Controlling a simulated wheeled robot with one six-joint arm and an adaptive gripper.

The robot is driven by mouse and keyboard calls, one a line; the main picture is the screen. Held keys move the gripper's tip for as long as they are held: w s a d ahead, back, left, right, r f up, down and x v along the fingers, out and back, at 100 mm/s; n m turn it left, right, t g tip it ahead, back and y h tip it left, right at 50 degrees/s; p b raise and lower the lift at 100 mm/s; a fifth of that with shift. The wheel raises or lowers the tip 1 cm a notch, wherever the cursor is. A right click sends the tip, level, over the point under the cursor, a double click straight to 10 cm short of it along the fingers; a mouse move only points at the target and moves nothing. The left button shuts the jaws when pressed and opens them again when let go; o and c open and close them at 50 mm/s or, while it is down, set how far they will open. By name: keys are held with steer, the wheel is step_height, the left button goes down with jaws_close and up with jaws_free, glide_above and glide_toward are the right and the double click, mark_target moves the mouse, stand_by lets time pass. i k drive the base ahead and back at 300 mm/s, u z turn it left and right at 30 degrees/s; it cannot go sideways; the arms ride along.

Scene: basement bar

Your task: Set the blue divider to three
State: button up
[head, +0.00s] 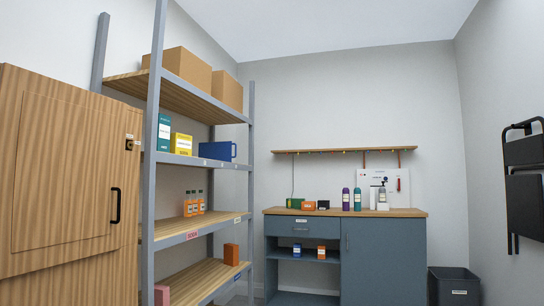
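No part that I can clearly make out as a blue divider, and no numbers on one, can be read at this distance. A blue box-like thing (215,150) with a handle on its right side sits on a middle shelf of the tall rack. A small dark blue part (385,180) tops a white device (381,196) on the far counter; its detail is too small to tell. My gripper is not in view.
A grey rack (153,130) with wooden shelves stands left, beside a wooden cabinet (62,190). The blue-grey counter (384,255) at the back carries bottles and small boxes. A dark bin (454,286) stands right of it. A folded black chair (525,180) hangs on the right wall.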

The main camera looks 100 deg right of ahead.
mark_target(216, 151)
steer(key=z, duration=2.35)
steer(key=i, duration=1.35)
steer(key=z, duration=1.05)
steer(key=i, duration=0.35)
steer(key=z, duration=0.65)
steer(key=i, duration=2.6)
steer(key=u, duration=0.35)
